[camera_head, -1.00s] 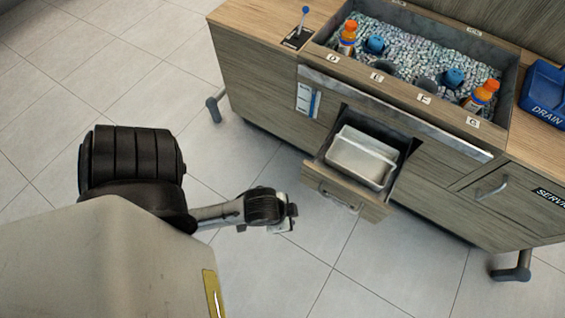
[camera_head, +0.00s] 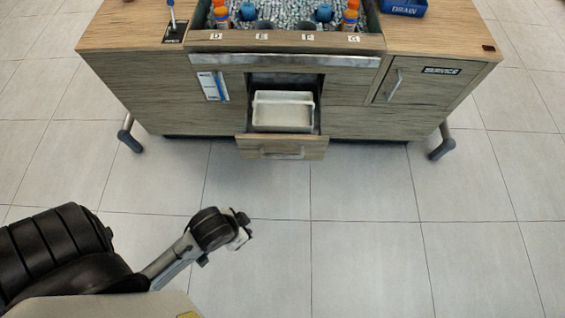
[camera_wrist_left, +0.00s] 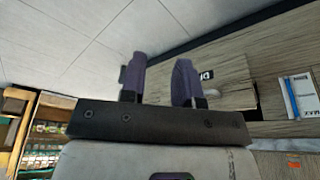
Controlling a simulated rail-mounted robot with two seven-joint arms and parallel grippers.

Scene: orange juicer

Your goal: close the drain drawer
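The drain drawer (camera_head: 283,151) is pulled out of the middle of the wooden cabinet, under the counter, in the head view. Its wooden front has a grey bar handle (camera_head: 282,154), and a pale metal tray (camera_head: 283,114) sits inside it. My left gripper (camera_head: 243,232) is in front of and below the drawer, a little to its left, apart from it over the floor. In the left wrist view its two purple fingers (camera_wrist_left: 160,82) stand apart with nothing held between them. My right gripper is not in view.
The wooden cabinet (camera_head: 180,90) has a door (camera_head: 425,85) at right and stands on legs (camera_head: 128,135) at its sides. Orange-capped bottles (camera_head: 350,16) stand in the ice trough above. The tiled floor (camera_head: 370,240) before the cabinet is clear.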

